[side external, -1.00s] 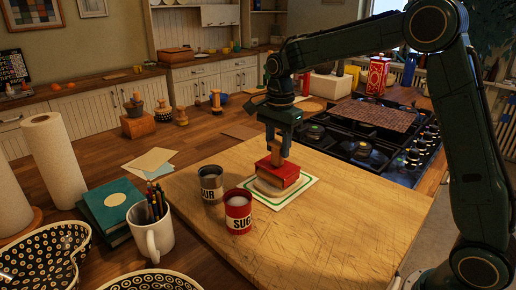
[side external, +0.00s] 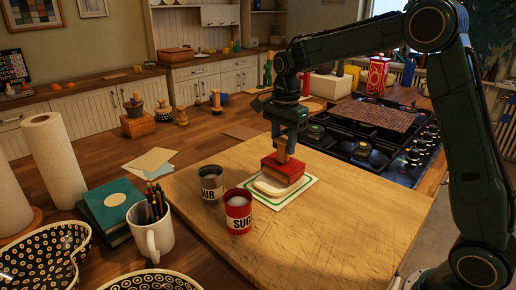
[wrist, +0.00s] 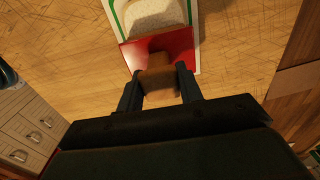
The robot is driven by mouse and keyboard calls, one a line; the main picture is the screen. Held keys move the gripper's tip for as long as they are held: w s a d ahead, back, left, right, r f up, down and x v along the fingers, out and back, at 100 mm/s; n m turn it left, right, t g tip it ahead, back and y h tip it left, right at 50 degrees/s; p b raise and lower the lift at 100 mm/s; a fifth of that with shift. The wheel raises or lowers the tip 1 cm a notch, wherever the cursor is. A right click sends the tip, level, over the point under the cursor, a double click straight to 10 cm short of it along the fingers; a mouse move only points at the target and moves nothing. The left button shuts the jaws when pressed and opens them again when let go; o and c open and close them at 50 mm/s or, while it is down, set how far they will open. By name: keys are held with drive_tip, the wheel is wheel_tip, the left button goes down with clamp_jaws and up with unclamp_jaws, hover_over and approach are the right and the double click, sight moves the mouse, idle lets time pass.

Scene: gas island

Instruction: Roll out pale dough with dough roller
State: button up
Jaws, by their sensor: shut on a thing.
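The dough roller is a red block (side external: 283,170) with a wooden handle (side external: 284,154). My gripper (side external: 284,141) is shut on the handle from above; the wrist view shows the brown handle (wrist: 160,75) between both fingers, with the red block (wrist: 176,44) beyond. The pale dough (side external: 266,187) is a flat slab on a white mat with a green border (side external: 300,192). The block is over the far right part of the dough and hides it; whether they touch is hard to tell. The dough also shows at the top of the wrist view (wrist: 155,15).
The mat lies on a large wooden board (side external: 330,225). A grey tin (side external: 210,185) and a red sugar tin (side external: 238,213) stand just left of it. A gas hob (side external: 365,145) lies behind right. The board's front right is clear.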

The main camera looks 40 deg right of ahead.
drive_tip(key=shift+d, duration=0.7)
drive_tip(key=shift+a, duration=0.7)
drive_tip(key=shift+f, duration=0.1)
